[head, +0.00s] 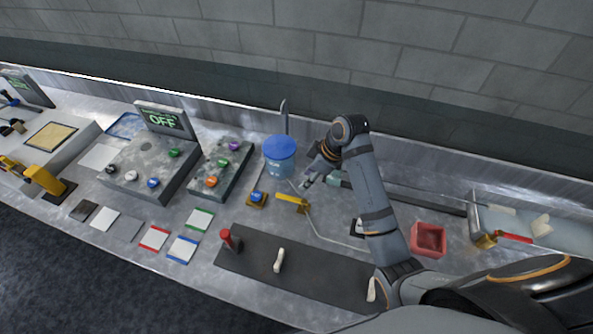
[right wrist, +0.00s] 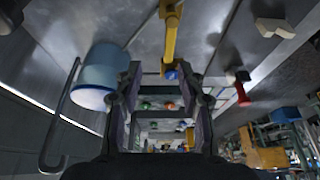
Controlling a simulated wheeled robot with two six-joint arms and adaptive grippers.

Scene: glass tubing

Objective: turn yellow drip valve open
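The yellow drip valve (head: 293,203) shows as a yellow lever lying across the bench, beside a thin pale tube and right of the blue knob. A yellow bar, which looks like the same lever, shows in the right wrist view (right wrist: 171,40), beyond and above the fingers. My right gripper (head: 314,173) is just behind and above the lever in the head view, apart from it. In the right wrist view its two fingers (right wrist: 163,88) stand apart with nothing between them. My left gripper is not in view.
A blue container (head: 279,158) stands close left of my right gripper, with a grey hooked rod behind it. A blue knob (head: 257,196) sits on a yellow base left of the lever. A dark mat (head: 300,268) lies in front, and a red bin (head: 428,240) stands at right.

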